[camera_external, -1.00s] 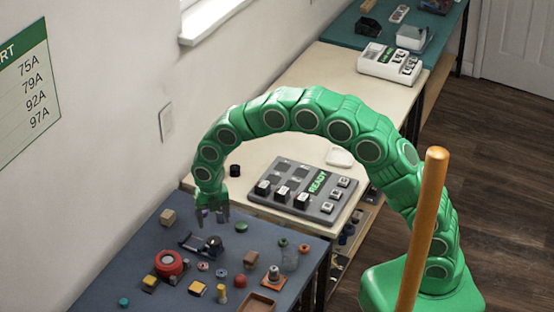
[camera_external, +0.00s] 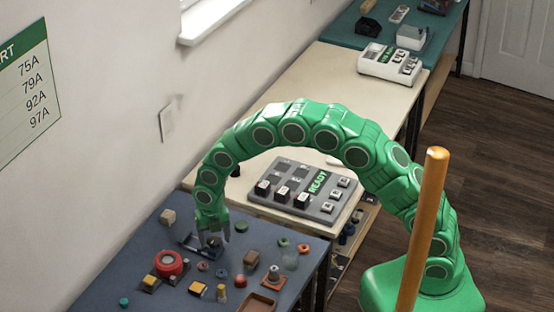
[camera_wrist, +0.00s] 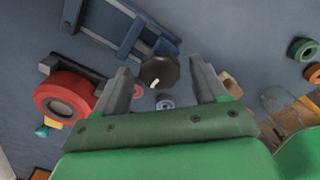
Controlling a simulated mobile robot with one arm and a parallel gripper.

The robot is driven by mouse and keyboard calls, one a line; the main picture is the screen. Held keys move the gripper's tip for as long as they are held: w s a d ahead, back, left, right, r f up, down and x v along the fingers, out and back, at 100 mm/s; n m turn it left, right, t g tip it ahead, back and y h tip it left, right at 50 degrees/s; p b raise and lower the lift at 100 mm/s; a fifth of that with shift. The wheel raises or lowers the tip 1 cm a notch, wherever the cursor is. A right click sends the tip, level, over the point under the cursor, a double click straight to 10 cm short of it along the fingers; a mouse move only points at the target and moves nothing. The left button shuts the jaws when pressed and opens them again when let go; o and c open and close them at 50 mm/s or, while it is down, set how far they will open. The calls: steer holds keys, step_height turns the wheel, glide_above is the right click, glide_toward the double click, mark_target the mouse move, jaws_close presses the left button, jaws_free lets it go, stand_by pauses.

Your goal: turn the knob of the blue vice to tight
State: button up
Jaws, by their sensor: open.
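The blue vice (camera_wrist: 128,28) lies on the dark blue-grey bench, with its rails and end plates at the upper left of the wrist view. Its black knob (camera_wrist: 159,71) is round and carries a white pointer mark. My gripper (camera_wrist: 165,78) is open, with one grey finger to each side of the knob and gaps on both sides. I cannot tell whether the fingertips reach down to the knob's height. In the external view my gripper (camera_external: 213,242) points down over the vice (camera_external: 190,241) and hides the knob there.
A red round part (camera_external: 169,263) stands left of the gripper. Several small rings, blocks and caps lie close around, with a brown tray (camera_external: 257,303) at the front. A grey panel reading READY (camera_external: 305,190) sits on the pale bench behind.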

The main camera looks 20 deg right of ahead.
steer(key=c, duration=1.1)
steer(key=shift+o, duration=0.2)
